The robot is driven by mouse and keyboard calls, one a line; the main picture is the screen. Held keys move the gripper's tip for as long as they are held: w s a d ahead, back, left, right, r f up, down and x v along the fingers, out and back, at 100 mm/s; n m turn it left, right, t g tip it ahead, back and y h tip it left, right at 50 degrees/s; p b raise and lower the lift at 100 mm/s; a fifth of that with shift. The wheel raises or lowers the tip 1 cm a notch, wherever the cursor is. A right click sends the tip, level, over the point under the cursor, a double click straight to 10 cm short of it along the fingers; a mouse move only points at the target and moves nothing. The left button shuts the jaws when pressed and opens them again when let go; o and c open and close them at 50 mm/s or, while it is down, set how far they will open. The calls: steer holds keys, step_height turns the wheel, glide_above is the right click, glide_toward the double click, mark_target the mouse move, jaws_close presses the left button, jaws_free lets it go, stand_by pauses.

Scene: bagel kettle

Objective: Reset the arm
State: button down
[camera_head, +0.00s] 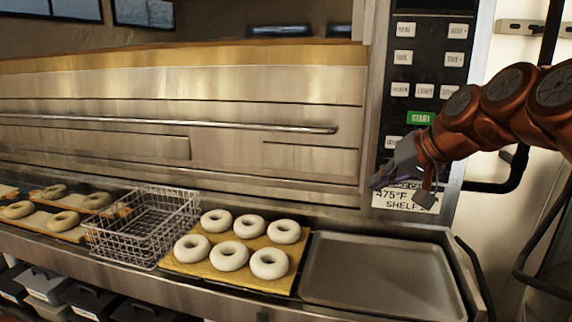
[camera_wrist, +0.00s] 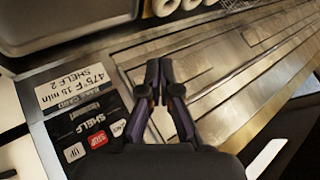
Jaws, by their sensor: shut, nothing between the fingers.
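My arm reaches in from the right in the head view. My gripper (camera_head: 388,182) is in front of the lower end of the oven's control panel (camera_head: 402,68), just above the bake card (camera_head: 410,199). In the wrist view my gripper (camera_wrist: 157,82) shows with its two dark fingers close together and nothing between them. The oven front (camera_wrist: 235,75) lies behind the fingers there. The bake card (camera_wrist: 78,88) reads 475°F, 15 min, shelf 2. I cannot tell whether the fingertips touch the panel.
Below, an empty metal tray (camera_head: 380,268) sits on the counter at the right. Left of it, a board (camera_head: 207,262) holds several pale bagels. A wire basket (camera_head: 150,230) stands further left, beside more boards with bagels. A long handle bar (camera_head: 180,122) crosses the oven front.

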steer(key=s+a+f+n+g+h+p, duration=0.1)
steer(key=s+a+f+g, duration=0.1)
steer(key=s+f, duration=0.45)
steer(key=s+a+f+g+h+p, duration=0.1)
steer(key=s+a+f+g, duration=0.2)
steer(key=s+f, duration=0.4)
steer(key=s+d+f+g+h+p, duration=0.1)
steer(key=s+f, duration=0.4)
steer(key=s, duration=0.5)
steer(key=s+d+f+g+h+p, duration=0.1)
steer(key=s+f, duration=0.4)
steer(key=s, duration=0.6)
steer(key=d+g+h, duration=0.1)
steer(key=d+g, duration=0.1)
steer(key=shift+s+d, duration=0.25)
steer(key=shift+d, duration=0.05)
steer(key=shift+d, duration=0.15)
